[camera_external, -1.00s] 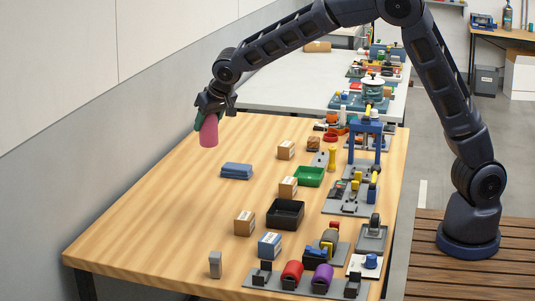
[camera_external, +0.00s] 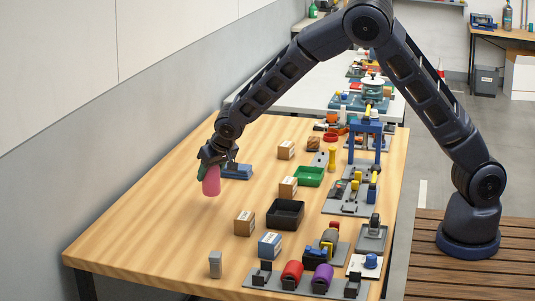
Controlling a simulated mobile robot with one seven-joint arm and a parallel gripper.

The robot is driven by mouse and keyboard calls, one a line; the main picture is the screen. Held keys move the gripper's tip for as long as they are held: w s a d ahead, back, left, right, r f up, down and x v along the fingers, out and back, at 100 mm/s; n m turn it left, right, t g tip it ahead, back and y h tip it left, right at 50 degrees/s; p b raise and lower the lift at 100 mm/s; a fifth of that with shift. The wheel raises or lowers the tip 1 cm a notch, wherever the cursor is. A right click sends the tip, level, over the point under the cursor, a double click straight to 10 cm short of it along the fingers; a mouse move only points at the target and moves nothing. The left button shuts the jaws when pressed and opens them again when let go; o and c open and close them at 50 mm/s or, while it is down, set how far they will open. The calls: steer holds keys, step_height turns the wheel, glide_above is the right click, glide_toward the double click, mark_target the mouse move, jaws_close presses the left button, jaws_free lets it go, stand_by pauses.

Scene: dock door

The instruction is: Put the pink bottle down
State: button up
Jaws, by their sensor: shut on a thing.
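The pink bottle (camera_external: 211,182) hangs below my gripper (camera_external: 213,166) over the left part of the wooden table (camera_external: 160,215). My gripper is shut on the bottle's upper part, where a bit of dark green shows. The bottle is close to upright, with a slight tilt. I cannot tell for sure whether its base touches the table or is a little above it. The fingertips are small and partly hidden by the gripper body.
Blue folded cloth-like stack (camera_external: 238,171) lies just behind and right of the bottle. The table's left-front area is clear.

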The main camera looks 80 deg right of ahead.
mark_target(211, 184)
steer(key=shift+f, duration=2.1)
steer(key=shift+f, duration=0.15)
steer(key=o, duration=1.1)
steer(key=shift+o, duration=0.2)
